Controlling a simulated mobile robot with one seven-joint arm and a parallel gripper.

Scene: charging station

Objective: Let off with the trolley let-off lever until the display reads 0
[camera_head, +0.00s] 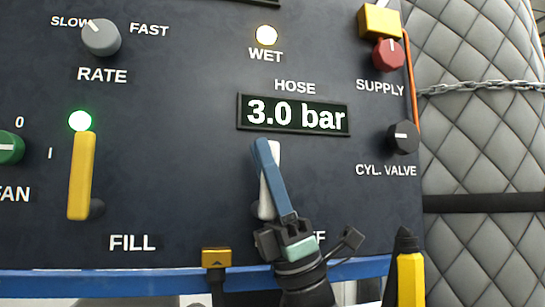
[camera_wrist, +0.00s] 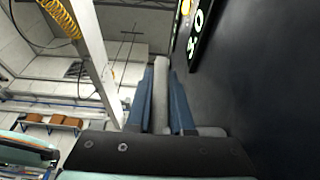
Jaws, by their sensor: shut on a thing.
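The display (camera_head: 293,115) under the word HOSE reads 3.0 bar. Below it is a white lever (camera_head: 264,200), standing upright on the dark panel; the label beneath it is mostly hidden by my gripper, with only a final F showing. My gripper (camera_head: 265,150) has its blue fingers along the lever and is shut on it. In the wrist view the pale lever (camera_wrist: 161,70) sits between the two blue fingers. The display shows only as a slanted edge piece in the wrist view (camera_wrist: 197,35).
Left on the panel are a yellow FILL lever (camera_head: 81,175) under a lit green lamp (camera_head: 80,121) and a grey RATE knob (camera_head: 101,37). A WET lamp (camera_head: 266,35) glows. Right are a red SUPPLY knob (camera_head: 388,55) and a black CYL. VALVE knob (camera_head: 403,137). A blue rail (camera_head: 130,281) runs below.

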